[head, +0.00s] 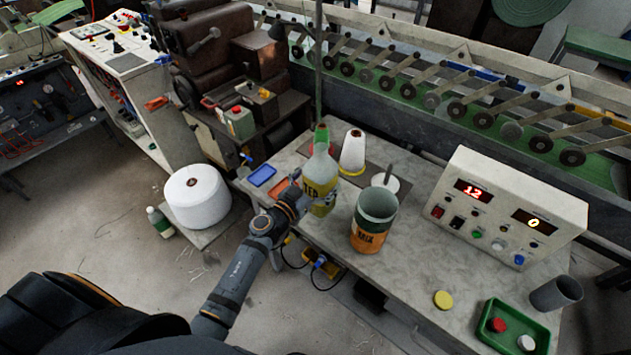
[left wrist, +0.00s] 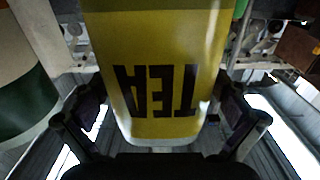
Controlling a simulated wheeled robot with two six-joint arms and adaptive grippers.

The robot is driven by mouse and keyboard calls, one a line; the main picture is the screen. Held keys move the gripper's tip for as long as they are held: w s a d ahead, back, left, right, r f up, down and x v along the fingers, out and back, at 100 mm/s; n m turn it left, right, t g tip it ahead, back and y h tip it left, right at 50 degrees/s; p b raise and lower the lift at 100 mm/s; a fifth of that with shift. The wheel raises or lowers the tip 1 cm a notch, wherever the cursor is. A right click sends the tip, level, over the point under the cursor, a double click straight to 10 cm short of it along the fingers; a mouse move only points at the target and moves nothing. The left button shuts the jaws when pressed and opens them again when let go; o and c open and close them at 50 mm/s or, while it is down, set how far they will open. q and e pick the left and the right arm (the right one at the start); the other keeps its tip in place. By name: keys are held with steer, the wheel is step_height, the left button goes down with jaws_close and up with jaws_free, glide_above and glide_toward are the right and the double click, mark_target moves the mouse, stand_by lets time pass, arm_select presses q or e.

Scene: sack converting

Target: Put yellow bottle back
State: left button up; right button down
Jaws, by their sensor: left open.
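The yellow bottle (head: 320,172) has a yellow label with dark letters, a pale grey shoulder and a green cap. It stands upright near the left front edge of the grey worktable. It also fills the middle of the left wrist view (left wrist: 160,50), where its label reads TEA upside down. My left gripper (head: 309,192) is at the bottle's label with one finger on each side of it. The fingers look open, and I cannot tell whether they touch the bottle. The bottle's lower part is partly hidden by the gripper. My right gripper is not in view.
A grey and orange can (head: 371,225) stands close to the bottle's right, and a white cone (head: 353,150) stands behind. A blue tray (head: 262,175) lies to the left. A control box (head: 500,205), yellow disc (head: 443,299), dark cup (head: 556,294) and green tray (head: 487,321) are further right.

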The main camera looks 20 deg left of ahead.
arm_select(q)
steer(key=b+v, duration=0.5)
steer(key=v, duration=0.7)
steer(key=shift+r, duration=0.15)
